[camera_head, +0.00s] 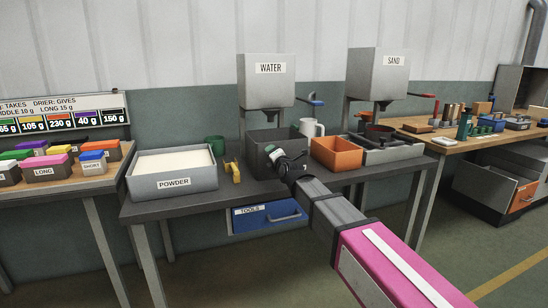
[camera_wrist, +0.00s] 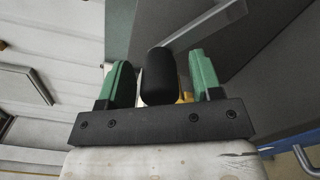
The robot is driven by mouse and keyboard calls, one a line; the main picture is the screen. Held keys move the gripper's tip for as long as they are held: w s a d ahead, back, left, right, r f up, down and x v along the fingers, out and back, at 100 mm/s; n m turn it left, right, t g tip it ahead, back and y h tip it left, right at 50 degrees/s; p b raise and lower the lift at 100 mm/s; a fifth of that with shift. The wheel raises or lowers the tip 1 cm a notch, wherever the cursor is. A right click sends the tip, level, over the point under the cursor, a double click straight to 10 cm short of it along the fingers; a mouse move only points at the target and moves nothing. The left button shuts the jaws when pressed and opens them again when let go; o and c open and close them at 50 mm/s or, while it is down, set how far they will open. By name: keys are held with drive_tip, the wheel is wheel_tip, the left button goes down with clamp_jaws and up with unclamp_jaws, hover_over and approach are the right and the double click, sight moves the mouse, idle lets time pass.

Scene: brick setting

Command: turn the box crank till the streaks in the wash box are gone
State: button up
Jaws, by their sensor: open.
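The wash box appears to be the dark grey box (camera_head: 262,137) under the WATER tank; its inside and any streaks cannot be made out. My gripper (camera_head: 275,154) is in front of this box, reached in from the lower right. In the wrist view my gripper (camera_wrist: 160,62) is open, with one green finger on each side of a black rounded knob (camera_wrist: 160,78), which looks like the crank's handle. Gaps show between the knob and both fingers. In the head view my gripper hides the crank.
A POWDER tray (camera_head: 172,183) and a small yellow object (camera_head: 235,172) stand left of my gripper. An orange bin (camera_head: 336,153) and a white mug (camera_head: 308,126) are close on the right. The WATER tank (camera_head: 266,82) hangs above, with a blue lever (camera_head: 316,102). A blue TOOLS drawer (camera_head: 268,215) is below.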

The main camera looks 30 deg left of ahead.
drive_tip(key=v, duration=1)
drive_tip(key=shift+s+d, duration=0.15)
drive_tip(key=shift+d, duration=0.15)
